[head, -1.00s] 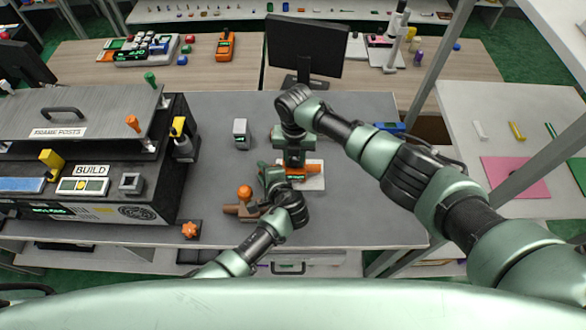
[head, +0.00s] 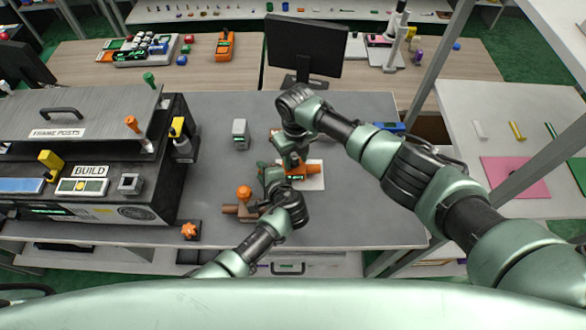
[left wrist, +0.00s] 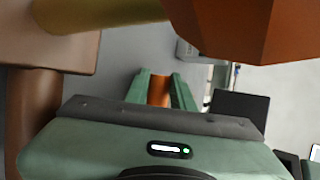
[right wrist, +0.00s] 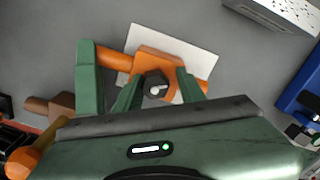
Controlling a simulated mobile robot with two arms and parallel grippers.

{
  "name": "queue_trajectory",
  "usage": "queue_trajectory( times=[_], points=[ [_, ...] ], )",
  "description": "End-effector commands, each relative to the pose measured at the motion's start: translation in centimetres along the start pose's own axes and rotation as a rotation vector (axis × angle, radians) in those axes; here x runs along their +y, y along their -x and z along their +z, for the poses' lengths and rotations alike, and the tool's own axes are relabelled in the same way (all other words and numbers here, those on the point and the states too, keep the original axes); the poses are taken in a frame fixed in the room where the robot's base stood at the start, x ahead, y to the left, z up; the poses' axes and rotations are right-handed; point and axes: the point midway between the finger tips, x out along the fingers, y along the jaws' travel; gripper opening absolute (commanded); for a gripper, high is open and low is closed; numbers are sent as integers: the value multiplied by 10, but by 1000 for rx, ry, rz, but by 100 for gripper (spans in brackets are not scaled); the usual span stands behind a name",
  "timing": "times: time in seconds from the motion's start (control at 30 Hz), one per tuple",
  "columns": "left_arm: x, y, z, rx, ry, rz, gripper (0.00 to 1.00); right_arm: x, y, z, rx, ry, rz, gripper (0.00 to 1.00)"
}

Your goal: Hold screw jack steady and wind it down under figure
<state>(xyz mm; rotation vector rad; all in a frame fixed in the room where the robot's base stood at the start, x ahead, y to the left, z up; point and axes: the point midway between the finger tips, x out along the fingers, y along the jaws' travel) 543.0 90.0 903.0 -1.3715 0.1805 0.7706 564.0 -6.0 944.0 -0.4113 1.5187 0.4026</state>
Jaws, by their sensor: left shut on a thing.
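The orange screw jack (right wrist: 160,63) lies on a white plate (right wrist: 203,60), with a side bar out to each side and a dark hexagonal head (right wrist: 155,84) in the middle. In the head view the jack (head: 313,169) is partly hidden by my arms. My left gripper (head: 268,172) is shut on the jack's left bar. In the left wrist view its fingers (left wrist: 160,84) close around an orange part. My right gripper (head: 291,160) is above the jack. In the right wrist view its fingers (right wrist: 157,92) stand apart on either side of the dark head, with small gaps. I cannot make out the figure.
A brown fixture with an orange knob (head: 244,192) stands close left of my left gripper. A small grey block (head: 240,133) is behind it. The large black build station (head: 150,190) fills the left.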

Motion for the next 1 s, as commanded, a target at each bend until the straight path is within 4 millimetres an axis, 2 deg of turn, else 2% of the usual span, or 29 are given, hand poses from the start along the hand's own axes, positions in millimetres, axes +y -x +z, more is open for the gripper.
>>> queue_trajectory(
  times=[0.03,0.13,0.6,1.0],
  points=[
    [-7,-1,-2,4,3,-14,0,4,-10,-9,23,2,6,49],
    [-7,-1,-2,4,3,-14,0,5,-5,-9,22,3,8,49],
    [-2,0,-2,4,2,-5,0,4,42,-5,12,1,9,49],
    [-1,0,-1,3,1,-2,0,4,48,-4,9,1,8,49]
  ],
)
